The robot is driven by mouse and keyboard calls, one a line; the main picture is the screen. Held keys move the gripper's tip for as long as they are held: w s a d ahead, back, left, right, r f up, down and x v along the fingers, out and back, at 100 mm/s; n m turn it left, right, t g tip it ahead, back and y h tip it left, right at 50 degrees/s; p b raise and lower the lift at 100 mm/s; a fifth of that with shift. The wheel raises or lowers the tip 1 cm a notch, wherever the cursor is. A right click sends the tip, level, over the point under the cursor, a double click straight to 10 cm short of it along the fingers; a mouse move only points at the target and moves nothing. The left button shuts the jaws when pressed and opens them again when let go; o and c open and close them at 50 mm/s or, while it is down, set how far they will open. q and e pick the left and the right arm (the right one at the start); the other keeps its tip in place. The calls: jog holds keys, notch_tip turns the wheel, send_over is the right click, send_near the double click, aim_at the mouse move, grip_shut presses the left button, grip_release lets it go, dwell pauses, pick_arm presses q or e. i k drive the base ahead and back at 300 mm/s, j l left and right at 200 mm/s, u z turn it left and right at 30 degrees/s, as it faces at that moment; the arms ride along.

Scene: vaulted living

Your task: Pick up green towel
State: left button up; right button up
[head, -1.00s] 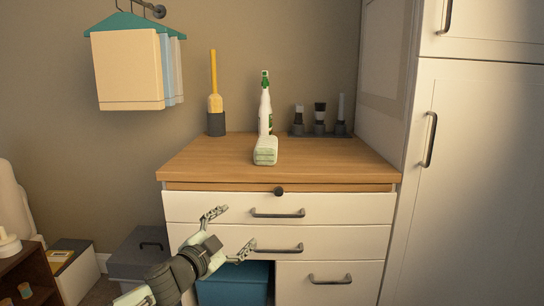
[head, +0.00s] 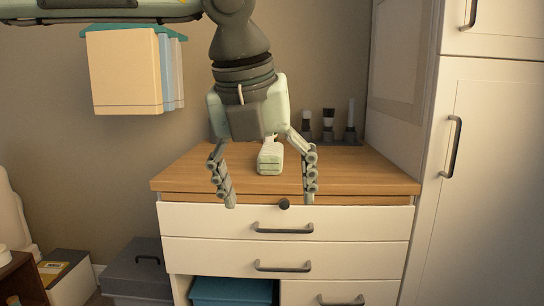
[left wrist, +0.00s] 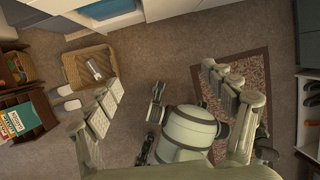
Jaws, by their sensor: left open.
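I cannot tell the exact depth gap. The left wrist view shows the open fingers (left wrist: 170,92) over the floor and parts of my own body, with no towel.
A dark brush holder (head: 328,125) stands at the back right of the top. White drawers (head: 350,222) with dark handles are below, and a tall white cabinet (head: 500,170) stands at right. Hanging towels (head: 125,72) are at upper left. The wrist view shows a wicker basket (left wrist: 72,72).

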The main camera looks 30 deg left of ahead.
aim_at(270, 160)
jog(key=i+j, duration=1)
jog(key=i, duration=0.1)
